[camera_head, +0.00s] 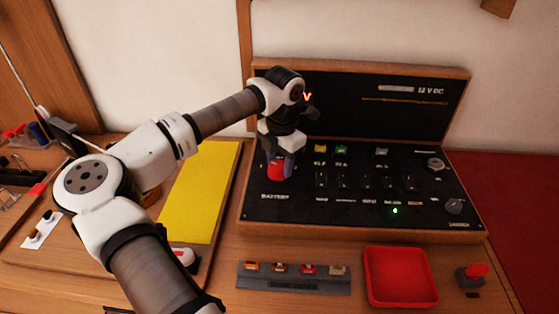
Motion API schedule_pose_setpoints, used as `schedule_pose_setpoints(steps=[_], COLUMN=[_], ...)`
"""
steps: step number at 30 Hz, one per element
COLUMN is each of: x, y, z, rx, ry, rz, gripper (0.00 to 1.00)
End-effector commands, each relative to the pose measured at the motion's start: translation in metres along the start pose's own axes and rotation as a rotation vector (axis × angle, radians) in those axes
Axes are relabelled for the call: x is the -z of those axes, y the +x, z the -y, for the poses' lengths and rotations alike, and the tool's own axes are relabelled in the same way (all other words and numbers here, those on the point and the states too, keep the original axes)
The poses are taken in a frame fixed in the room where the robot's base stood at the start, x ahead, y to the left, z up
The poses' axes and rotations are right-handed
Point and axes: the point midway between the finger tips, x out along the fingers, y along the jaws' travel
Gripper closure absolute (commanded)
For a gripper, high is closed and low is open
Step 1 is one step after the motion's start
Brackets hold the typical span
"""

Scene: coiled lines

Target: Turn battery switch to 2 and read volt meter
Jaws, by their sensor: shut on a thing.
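The battery switch (276,171) is a red knob at the left of the black panel, above the label "BATTERY". My gripper (282,160) reaches down over it from above and is shut on it. The fingers and wrist hide the knob's top, so its pointer and position numbers cannot be read. The volt meter (307,96) shows as a small orange-red lit mark on the upright back panel, mostly covered by my wrist. Its reading cannot be made out.
The panel (350,215) has rows of small switches, a lit green lamp (394,211) and grey knobs (454,206) at right. A red tray (401,277), a strip of small parts (293,286) and a red button (474,272) lie in front. A yellow sheet (204,190) lies left.

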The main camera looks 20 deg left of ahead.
Motion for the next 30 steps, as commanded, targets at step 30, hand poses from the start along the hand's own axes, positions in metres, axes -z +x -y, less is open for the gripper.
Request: schedule_pose_setpoints(steps=[30], x=[0.0015], y=[0.0012], z=[0.0018], rx=[-0.003], ry=[0.649], rz=[0.041], gripper=[0.79])
